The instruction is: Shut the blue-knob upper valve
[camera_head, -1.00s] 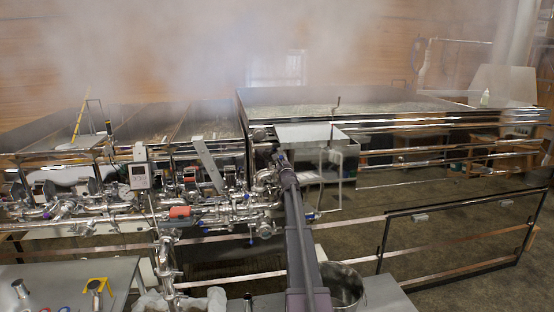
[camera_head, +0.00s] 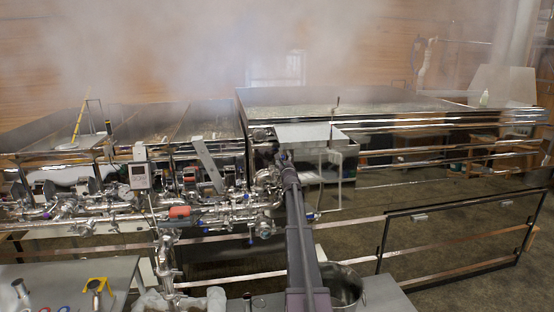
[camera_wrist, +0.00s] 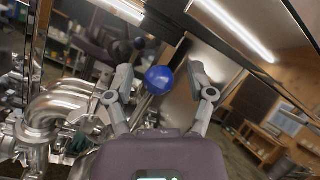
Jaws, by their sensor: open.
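The blue knob (camera_wrist: 159,80) is round and shiny, on a lever whose stem runs down and to the left in the wrist view. My gripper (camera_wrist: 161,88) is open, with one finger on each side of the knob. The knob appears between the fingertips, with visible gaps on both sides; its exact depth relative to them is hard to tell. In the head view my gripper (camera_head: 281,157) is at the right end of the steel pipework, in front of the evaporator pan. I cannot make out the blue knob there.
Shiny curved pipes (camera_wrist: 48,110) crowd the left of the wrist view, close to my left finger. In the head view, valves and pipes (camera_head: 180,212) lie left of my arm. A steel bucket (camera_head: 343,287) stands below right. Steam hangs over the pans (camera_head: 350,102).

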